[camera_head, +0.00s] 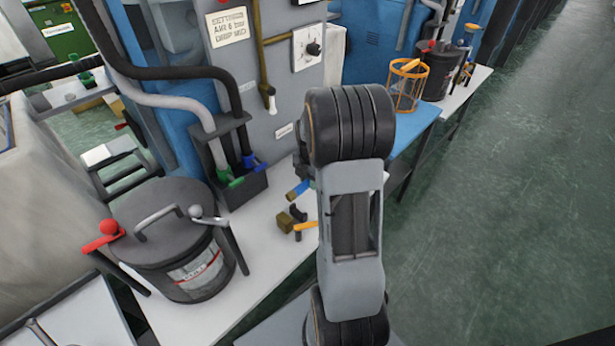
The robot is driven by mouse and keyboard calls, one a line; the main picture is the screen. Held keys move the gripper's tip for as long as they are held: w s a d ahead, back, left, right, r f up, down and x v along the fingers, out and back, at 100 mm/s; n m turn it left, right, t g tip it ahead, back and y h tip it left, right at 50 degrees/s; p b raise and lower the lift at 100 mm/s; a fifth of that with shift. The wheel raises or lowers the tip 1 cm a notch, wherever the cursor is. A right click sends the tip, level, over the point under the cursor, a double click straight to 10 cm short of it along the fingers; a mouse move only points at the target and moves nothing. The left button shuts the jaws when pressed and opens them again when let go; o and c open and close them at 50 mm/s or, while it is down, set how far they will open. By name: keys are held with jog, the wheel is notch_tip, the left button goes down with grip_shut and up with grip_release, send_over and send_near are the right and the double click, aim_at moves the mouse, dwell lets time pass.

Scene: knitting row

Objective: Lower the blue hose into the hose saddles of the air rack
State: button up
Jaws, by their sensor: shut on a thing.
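The air rack (240,190) is a dark open holder at the foot of the grey panel. A grey hose (205,118) with a green end and a black hose (228,92) with a blue end come down into it. My gripper (303,168) is mostly hidden behind my arm, to the right of the rack; only dark parts show. A short blue piece with a tan end, seemingly the blue hose (298,189), sticks out to the left just below it, above the white bench. It is apart from the rack. The fingertips and the rest of the piece are hidden.
A brass fitting with a yellow lever (298,222) lies on the white bench (262,236) below my gripper. A lidded dark pot (172,240) with red and grey knobs stands left. An orange wire basket (407,85) is at the back right. Green floor (500,200) on the right is clear.

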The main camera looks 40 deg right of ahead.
jog(key=shift+f+b, duration=3.3)
jog(key=shift+f, duration=1.25)
jog(key=o, duration=1.6)
jog(key=shift+o, duration=0.2)
jog(key=shift+r, duration=0.15)
jog(key=shift+r+p, duration=3.65)
jog(key=shift+r, duration=0.8)
